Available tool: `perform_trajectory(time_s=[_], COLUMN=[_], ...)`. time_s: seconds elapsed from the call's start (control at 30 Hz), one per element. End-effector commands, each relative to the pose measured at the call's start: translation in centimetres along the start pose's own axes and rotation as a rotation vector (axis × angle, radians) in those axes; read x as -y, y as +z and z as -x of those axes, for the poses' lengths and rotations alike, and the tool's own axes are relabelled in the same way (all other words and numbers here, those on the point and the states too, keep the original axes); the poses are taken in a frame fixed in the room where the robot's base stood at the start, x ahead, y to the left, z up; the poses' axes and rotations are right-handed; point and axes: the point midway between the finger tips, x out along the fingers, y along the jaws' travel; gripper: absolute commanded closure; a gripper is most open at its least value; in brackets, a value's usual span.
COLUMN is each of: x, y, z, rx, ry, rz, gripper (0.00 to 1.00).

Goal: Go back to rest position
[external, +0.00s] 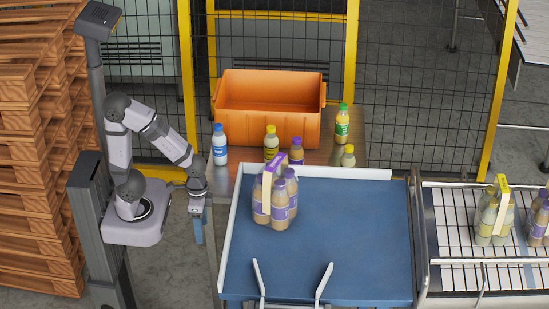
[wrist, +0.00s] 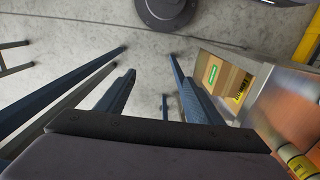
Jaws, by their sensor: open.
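My gripper (external: 198,232) hangs pointing down beside my base, left of the blue table and apart from it. My arm is folded close above my base, with the elbow up.
A blue table (external: 345,240) carries a pack of purple-capped bottles (external: 275,195). Behind it, several loose bottles stand around an orange crate (external: 268,125). More packs sit on the conveyor (external: 455,215) at right. Wooden pallets (external: 40,150) are stacked left of my base.

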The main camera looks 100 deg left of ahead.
Motion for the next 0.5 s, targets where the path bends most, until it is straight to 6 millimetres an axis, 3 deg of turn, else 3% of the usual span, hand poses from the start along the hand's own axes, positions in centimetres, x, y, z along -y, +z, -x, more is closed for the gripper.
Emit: perform_trajectory(time_s=[0.03, 0.2, 0.33, 0.5], x=[0.0, 0.0, 0.0, 0.0], y=[0.0, 0.0, 0.0, 0.0], z=[3.1, 7.3, 9.5, 10.8], rx=[0.000, 0.000, 0.000, 0.000], ry=[0.000, 0.000, 0.000, 0.000], rz=[0.000, 0.001, 0.001, 0.001], gripper=[0.39, 0.39, 0.39, 0.39])
